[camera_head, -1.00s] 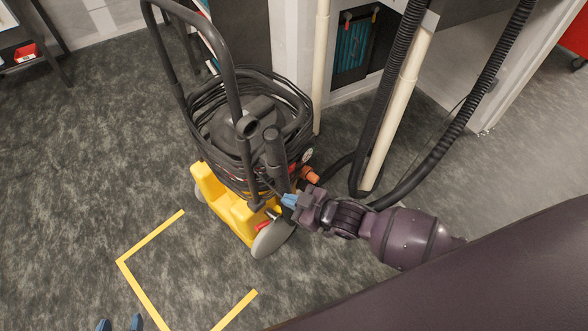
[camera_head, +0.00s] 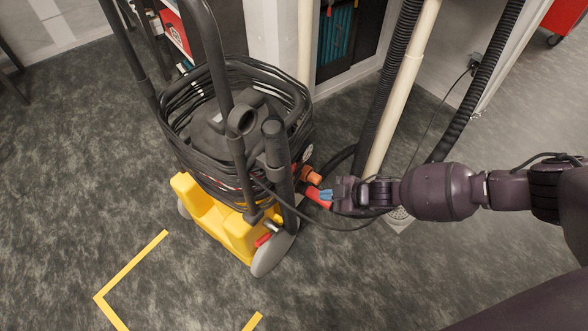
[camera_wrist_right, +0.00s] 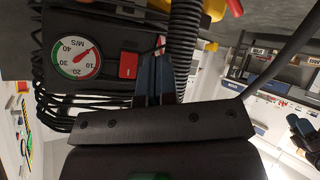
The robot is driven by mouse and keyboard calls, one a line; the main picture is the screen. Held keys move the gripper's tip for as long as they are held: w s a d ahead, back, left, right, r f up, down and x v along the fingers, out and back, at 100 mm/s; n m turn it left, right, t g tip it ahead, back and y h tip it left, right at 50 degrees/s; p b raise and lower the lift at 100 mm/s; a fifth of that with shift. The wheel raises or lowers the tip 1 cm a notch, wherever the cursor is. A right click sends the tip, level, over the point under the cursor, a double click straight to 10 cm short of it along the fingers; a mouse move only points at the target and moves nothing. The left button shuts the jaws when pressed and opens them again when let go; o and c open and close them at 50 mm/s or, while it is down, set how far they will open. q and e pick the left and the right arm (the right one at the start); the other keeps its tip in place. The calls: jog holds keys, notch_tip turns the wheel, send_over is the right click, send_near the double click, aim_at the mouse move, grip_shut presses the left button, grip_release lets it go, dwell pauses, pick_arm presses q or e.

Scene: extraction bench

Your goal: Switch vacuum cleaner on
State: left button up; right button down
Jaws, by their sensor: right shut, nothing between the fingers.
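The vacuum cleaner has a yellow wheeled base (camera_head: 236,238) and a dark body wound with black cable (camera_head: 180,125). My right gripper (camera_head: 324,195) is at its right side, its blue fingers shut and empty beside a red part (camera_head: 314,193) below an orange fitting (camera_head: 312,177). In the right wrist view, a red rectangular switch (camera_wrist_right: 129,65) sits on a black panel, left of and a little above my shut blue fingers (camera_wrist_right: 153,84). A round gauge (camera_wrist_right: 77,58) is left of the switch. I cannot tell whether the fingers touch the panel. My left gripper is not seen in the head view.
A black ribbed hose (camera_head: 398,75) and a cream pipe (camera_head: 405,88) stand behind my right gripper. A thin cable (camera_head: 340,227) loops below it. The cleaner's tall handle (camera_head: 213,55) rises at left. Yellow tape (camera_head: 130,265) marks open floor in front.

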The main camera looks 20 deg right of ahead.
aim_at(291, 169)
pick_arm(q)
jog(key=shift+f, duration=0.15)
pick_arm(e)
jog(key=shift+w+d+f, duration=0.25)
jog(key=shift+w+d, duration=0.05)
jog(key=shift+d, duration=0.3)
pick_arm(q)
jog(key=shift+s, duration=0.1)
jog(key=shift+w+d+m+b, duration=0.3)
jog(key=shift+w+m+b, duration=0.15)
jog(key=shift+b, duration=0.6)
pick_arm(e)
jog(key=w+a+r, duration=0.1)
jog(key=w+a, duration=0.4)
jog(key=w, duration=0.2)
jog(key=shift+r, duration=0.15)
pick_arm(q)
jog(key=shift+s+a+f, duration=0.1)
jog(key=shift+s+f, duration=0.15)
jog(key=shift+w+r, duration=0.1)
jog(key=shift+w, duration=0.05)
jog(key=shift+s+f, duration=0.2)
pick_arm(e)
jog(key=shift+w+a+r, duration=0.15)
jog(key=shift+w+a, duration=0.2)
jog(key=shift+w, duration=0.1)
dwell(0.7)
